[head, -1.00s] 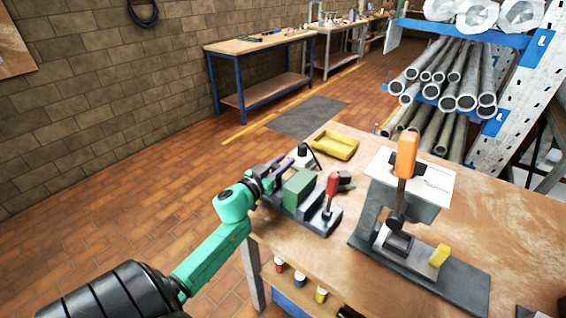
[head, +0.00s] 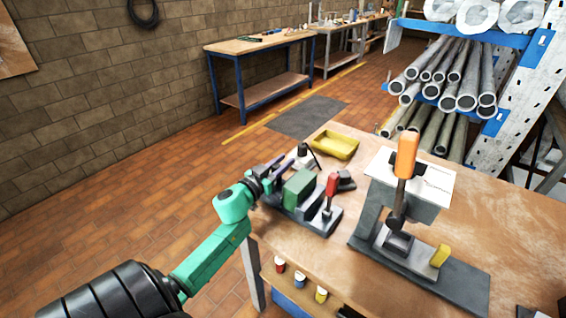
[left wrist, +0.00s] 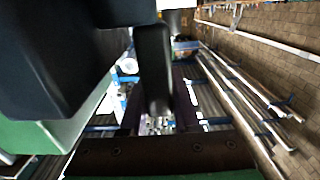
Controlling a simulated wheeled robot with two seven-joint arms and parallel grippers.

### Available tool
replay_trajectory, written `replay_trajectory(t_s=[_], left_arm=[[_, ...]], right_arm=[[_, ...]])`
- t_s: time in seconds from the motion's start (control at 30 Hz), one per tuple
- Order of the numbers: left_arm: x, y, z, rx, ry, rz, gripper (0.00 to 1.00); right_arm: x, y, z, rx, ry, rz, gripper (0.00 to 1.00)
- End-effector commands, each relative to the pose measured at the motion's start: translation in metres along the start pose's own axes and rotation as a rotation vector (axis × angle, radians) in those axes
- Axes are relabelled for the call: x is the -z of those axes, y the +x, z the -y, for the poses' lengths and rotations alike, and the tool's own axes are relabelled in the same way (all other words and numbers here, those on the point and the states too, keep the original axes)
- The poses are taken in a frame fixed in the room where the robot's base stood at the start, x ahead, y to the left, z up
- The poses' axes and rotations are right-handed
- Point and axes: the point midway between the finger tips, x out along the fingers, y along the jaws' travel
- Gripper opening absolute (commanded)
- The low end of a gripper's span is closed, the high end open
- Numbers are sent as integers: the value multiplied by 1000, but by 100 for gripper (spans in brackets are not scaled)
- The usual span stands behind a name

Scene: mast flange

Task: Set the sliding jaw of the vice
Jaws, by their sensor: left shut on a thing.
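The vice stands near the table's left edge in the head view, with a dark base (head: 318,222), a green block (head: 299,188) and a red-handled lever (head: 331,187) at its right end. My left gripper (head: 276,172) is at the vice's left end, beside the green block. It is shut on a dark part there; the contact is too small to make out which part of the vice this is. In the left wrist view a dark upright bar (left wrist: 153,70) stands close to the camera, beside a large black shape and a green surface. My right gripper is not in view.
A clamp with an orange handle (head: 406,155) stands on a grey plate to the right, with a yellow block (head: 440,256) on it. A yellow tray (head: 335,145) lies behind the vice.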

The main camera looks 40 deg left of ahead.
Motion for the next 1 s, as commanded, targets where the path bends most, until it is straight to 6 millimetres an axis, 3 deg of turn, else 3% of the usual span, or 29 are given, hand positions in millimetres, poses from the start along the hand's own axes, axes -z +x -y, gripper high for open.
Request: replay_trajectory(t_s=[0.17, 0.4, 0.67, 0.7, 0.77, 1.0], left_arm=[[-1, 0, 6, 0, 1, 4, 0], [-1, 0, 40, 2, 1, 4, 0], [-1, 0, 43, 4, 1, 2, 0], [-1, 0, 43, 4, 1, 2, 34], [-1, 0, 43, 4, 1, 2, 57], [0, 0, 42, 2, 1, 1, 60]], right_arm=[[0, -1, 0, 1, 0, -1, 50], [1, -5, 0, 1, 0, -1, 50], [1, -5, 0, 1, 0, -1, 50], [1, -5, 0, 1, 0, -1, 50], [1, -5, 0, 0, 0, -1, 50], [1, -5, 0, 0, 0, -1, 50]])
